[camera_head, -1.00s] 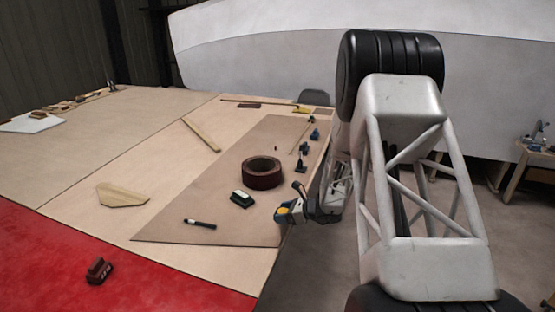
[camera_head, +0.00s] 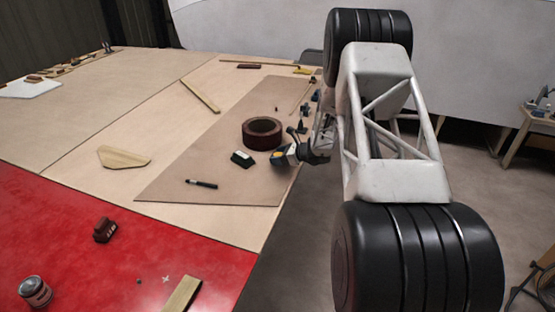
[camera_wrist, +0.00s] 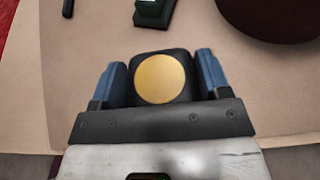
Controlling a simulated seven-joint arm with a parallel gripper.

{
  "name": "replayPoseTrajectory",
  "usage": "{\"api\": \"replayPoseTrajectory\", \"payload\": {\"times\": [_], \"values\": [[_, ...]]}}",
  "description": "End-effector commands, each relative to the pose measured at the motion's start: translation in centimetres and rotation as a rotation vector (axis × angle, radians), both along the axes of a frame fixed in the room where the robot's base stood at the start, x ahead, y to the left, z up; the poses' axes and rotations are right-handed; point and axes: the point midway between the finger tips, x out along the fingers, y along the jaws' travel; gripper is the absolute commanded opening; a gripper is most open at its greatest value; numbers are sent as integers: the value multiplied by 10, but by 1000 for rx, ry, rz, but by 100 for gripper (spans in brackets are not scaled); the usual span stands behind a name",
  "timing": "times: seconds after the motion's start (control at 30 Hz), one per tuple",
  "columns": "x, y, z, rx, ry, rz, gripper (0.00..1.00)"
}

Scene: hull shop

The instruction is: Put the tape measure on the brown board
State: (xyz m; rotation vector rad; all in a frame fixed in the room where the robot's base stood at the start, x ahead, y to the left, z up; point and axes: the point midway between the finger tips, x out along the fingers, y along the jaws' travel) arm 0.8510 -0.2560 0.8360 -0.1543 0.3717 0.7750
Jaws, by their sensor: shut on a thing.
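The tape measure (camera_wrist: 160,78), a black case with a round yellow face, is between the two blue-padded fingers of my gripper (camera_wrist: 162,68) in the wrist view. In the head view the tape measure (camera_head: 278,157) shows as a small yellow and dark patch at my gripper (camera_head: 286,154). My gripper is shut on it, over the right edge of the brown board (camera_head: 165,187). The board also fills much of the wrist view (camera_wrist: 60,85). I cannot tell the gap between tape measure and board.
On the board are a dark red ring (camera_head: 247,134) just beyond my gripper, a green and white block (camera_head: 242,159) to its left and a black marker (camera_head: 201,184). Small dark items (camera_head: 305,112) line the far right edge. The board's left and near middle are mostly clear.

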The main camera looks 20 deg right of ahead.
Motion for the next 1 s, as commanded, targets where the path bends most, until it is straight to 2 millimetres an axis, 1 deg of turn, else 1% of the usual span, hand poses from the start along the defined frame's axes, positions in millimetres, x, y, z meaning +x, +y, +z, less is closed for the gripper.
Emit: {"api": "replayPoseTrajectory", "payload": {"times": [0.03, 0.1, 0.3, 0.43, 0.77, 1.0], "values": [[8, -2, -1, -1, -1, 0, 39], [16, -5, -2, -1, -1, 0, 39], [33, -10, -3, -1, -1, 0, 39], [36, -11, -3, -1, -1, 0, 39], [35, -10, -5, 0, 0, 0, 39], [35, -10, -27, 1, 1, 0, 39]]}}
